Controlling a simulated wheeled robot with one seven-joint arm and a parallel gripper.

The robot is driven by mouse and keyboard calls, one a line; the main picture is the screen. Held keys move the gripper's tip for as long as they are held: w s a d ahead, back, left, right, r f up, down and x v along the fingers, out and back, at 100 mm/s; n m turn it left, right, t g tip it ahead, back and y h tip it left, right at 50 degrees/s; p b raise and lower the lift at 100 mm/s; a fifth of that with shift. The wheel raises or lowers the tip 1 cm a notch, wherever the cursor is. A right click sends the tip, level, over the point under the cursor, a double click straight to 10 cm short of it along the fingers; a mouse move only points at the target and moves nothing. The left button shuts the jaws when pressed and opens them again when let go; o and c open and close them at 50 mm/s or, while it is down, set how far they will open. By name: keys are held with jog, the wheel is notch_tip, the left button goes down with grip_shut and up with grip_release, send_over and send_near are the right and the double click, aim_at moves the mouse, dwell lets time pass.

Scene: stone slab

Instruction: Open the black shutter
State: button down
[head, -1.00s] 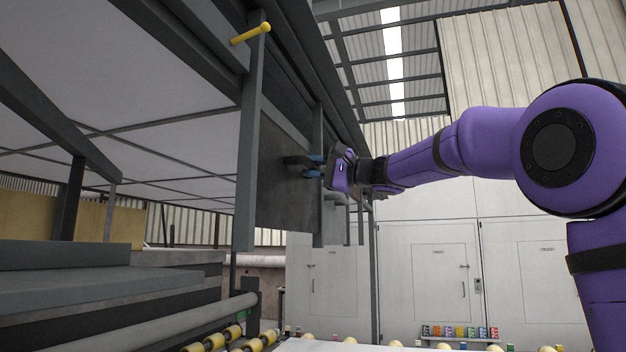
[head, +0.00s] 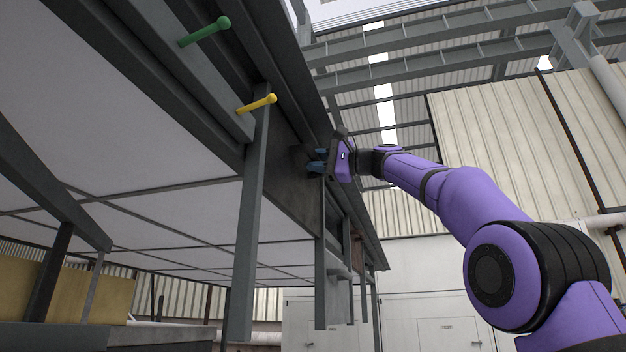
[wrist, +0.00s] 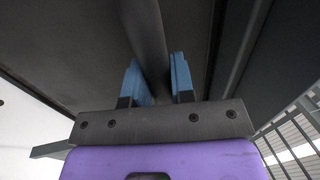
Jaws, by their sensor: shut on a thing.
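The black shutter (head: 290,187) is a dark, scuffed panel between two grey upright posts, raised well above their lower ends. Its lower edge hangs free with open space below. My gripper (head: 316,161) is at the right side of the panel's face, its blue fingers shut on the shutter's dark handle (head: 298,157). In the wrist view the blue fingers (wrist: 158,80) stand either side of a dark bar (wrist: 150,40), with the dark panel (wrist: 90,40) filling much of the view. The exact finger contact is hard to see.
A yellow peg (head: 258,103) and a green peg (head: 206,30) stick out of the frame at upper left. A grey post (head: 250,230) hangs left of the panel. Steel roof beams (head: 430,60) run above. White cabinets (head: 440,300) stand behind.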

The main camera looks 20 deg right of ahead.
jog(key=shift+s+r, duration=0.1)
jog(key=shift+r, duration=0.45)
jog(key=c, duration=1)
grip_release()
jog(key=shift+d+f, duration=0.1)
jog(key=shift+s+d, duration=0.1)
jog(key=shift+d, duration=0.15)
jog(key=v, duration=1)
